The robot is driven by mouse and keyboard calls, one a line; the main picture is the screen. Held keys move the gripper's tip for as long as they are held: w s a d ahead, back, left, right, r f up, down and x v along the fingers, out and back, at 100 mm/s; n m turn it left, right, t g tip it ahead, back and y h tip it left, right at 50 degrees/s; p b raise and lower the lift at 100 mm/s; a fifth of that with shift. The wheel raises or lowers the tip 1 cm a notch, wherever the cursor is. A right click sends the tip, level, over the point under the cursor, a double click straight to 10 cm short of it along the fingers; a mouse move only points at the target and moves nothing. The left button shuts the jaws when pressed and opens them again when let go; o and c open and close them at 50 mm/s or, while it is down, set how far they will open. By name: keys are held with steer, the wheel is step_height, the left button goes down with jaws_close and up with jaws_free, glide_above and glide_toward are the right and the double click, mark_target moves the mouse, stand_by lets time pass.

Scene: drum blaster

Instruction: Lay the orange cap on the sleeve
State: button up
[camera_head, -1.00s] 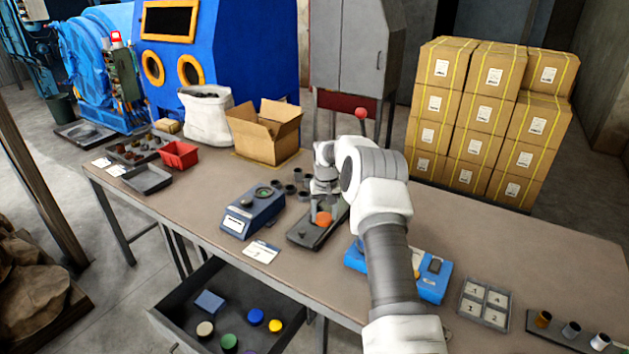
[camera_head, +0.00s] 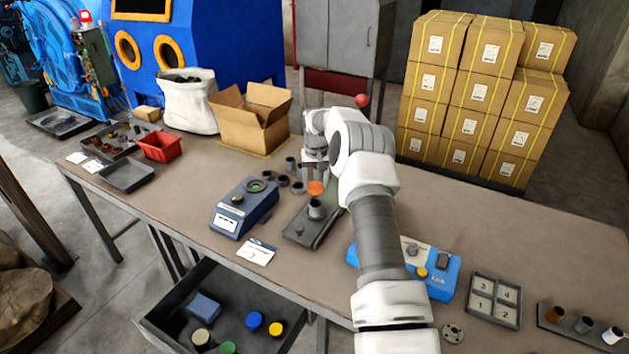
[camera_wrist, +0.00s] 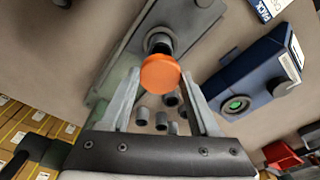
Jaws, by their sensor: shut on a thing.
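An orange cap (camera_head: 316,187) is between the fingers of my gripper (camera_head: 315,178), which is shut on it. In the head view it shows just above and behind a dark grey sleeve (camera_head: 316,208), and the two look apart. The sleeve stands upright on a dark grey fixture plate (camera_head: 300,236). In the wrist view the cap (camera_wrist: 160,73) sits between the fingertips and overlaps the near edge of the sleeve (camera_wrist: 158,42). The height gap between them is hard to judge.
A blue device with a round dial (camera_head: 247,205) stands left of the plate. Several loose grey sleeves (camera_head: 283,180) stand behind it. A bright blue device (camera_head: 440,270) is to the right, partly behind my arm. An open drawer (camera_head: 180,325) juts out at the front.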

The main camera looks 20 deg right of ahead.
steer(key=shift+f+b, duration=0.7)
steer(key=shift+f, duration=1.25)
steer(key=shift+f+b, duration=0.5)
steer(key=shift+f, duration=0.15)
steer(key=shift+f+b, duration=0.3)
steer(key=shift+b, duration=0.4)
steer(key=o, duration=1.4)
steer(key=shift+r+p, duration=1.35)
steer(key=shift+r, duration=1.65)
